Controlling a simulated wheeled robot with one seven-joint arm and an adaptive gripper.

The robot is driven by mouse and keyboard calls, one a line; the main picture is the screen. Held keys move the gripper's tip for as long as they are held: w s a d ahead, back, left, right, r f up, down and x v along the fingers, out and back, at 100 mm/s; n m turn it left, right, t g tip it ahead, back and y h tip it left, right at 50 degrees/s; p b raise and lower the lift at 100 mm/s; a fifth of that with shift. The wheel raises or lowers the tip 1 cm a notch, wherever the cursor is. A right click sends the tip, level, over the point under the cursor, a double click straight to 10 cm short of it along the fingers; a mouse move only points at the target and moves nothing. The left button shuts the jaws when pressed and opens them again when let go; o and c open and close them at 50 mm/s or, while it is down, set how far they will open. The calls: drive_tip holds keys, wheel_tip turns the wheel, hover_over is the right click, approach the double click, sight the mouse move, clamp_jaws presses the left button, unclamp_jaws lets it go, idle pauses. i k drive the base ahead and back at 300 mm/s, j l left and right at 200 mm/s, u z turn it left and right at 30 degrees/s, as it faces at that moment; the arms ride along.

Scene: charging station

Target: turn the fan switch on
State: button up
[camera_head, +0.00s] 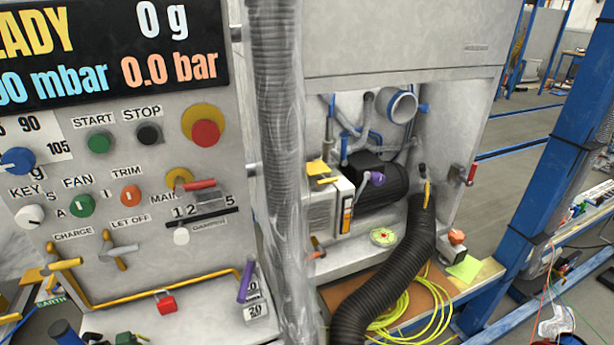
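The fan switch (81,206) is a green rotary knob on the grey control panel (90,170), under the label FAN at the lower left. It sits between the white KEY knob (30,216) and the orange TRIM knob (131,194). Small marks, including an A and an I, stand around it; its exact pointer direction is too small to tell. Nothing covers the fan switch. My gripper is not in view.
A green START button (99,143), black STOP button (149,133) and red emergency button (205,132) are above. A red-handled lever (195,185) is to the right. Yellow-handled CHARGE (66,264) and LET OFF (118,250) levers protrude below. A thick vertical hose (277,150) borders the panel.

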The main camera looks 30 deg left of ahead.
sight(83, 206)
drive_tip(key=u, duration=0.45)
drive_tip(key=k+j+u, duration=0.1)
drive_tip(key=u, duration=0.3)
drive_tip(key=k+u, duration=0.1)
drive_tip(key=u, duration=0.35)
drive_tip(key=j+u, duration=0.15)
drive_tip(key=u, duration=0.3)
drive_tip(key=j+u, duration=0.25)
drive_tip(key=k+j+u, duration=0.1)
drive_tip(key=j+u, duration=0.15)
